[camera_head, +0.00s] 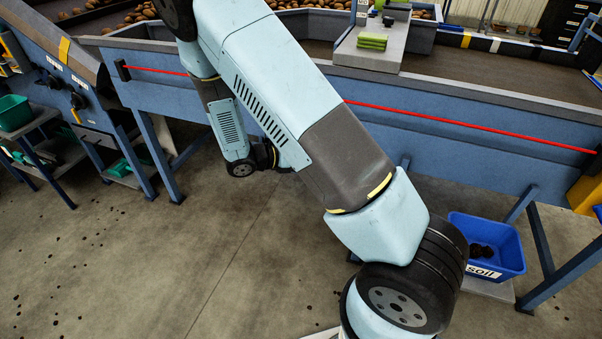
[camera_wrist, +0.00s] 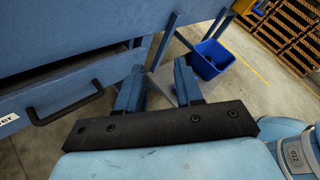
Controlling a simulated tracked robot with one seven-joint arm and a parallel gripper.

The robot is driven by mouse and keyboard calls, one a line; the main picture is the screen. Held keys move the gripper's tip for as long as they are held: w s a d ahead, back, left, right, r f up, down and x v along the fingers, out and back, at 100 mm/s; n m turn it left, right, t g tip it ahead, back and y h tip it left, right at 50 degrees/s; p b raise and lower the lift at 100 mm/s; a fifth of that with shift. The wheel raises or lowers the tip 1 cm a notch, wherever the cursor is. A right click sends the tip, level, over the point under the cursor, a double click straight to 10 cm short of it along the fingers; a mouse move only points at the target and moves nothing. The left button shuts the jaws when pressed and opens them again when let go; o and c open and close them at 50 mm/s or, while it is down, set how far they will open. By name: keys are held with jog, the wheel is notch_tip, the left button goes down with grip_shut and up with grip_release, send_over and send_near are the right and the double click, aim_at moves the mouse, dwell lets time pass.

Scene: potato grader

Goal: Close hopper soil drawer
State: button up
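In the wrist view, a blue-grey drawer (camera_wrist: 78,108) with a black bar handle (camera_wrist: 62,108) is at the left. Its front stands out from the blue frame above, with a dark gap along its top edge, so it looks partly open. A white label at its left edge is cut off, showing only "er". My gripper (camera_wrist: 159,72) is open and empty, its two blue fingers apart, to the right of the handle and not touching it. In the head view my arm hides the gripper, and I cannot make out the drawer.
A blue bin (camera_head: 509,252) marked "soil" holds dark lumps under the machine at right; a blue bin (camera_wrist: 209,62) shows in the wrist view. Blue machine legs (camera_head: 160,160) stand at left. A red line (camera_head: 470,128) runs along the machine. Open floor (camera_head: 150,260) lies at front left.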

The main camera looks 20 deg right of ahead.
jog(key=w+a+f+n+t+y, duration=0.2)
jog(key=a+f+n+t, duration=0.1)
jog(key=f+n+t, duration=0.65)
jog(key=w+a+f+n+t+y, duration=0.1)
jog(key=a+f+n+t, duration=0.35)
jog(key=f+n, duration=0.75)
jog(key=shift+t, duration=0.5)
jog(key=x, duration=0.9)
jog(key=d+x, duration=0.1)
jog(key=x, duration=0.4)
jog(key=shift+s+d+f, duration=0.1)
jog(key=shift+d+f, duration=0.05)
jog(key=shift+f, duration=0.15)
grip_shut()
jog(key=shift+f, duration=0.1)
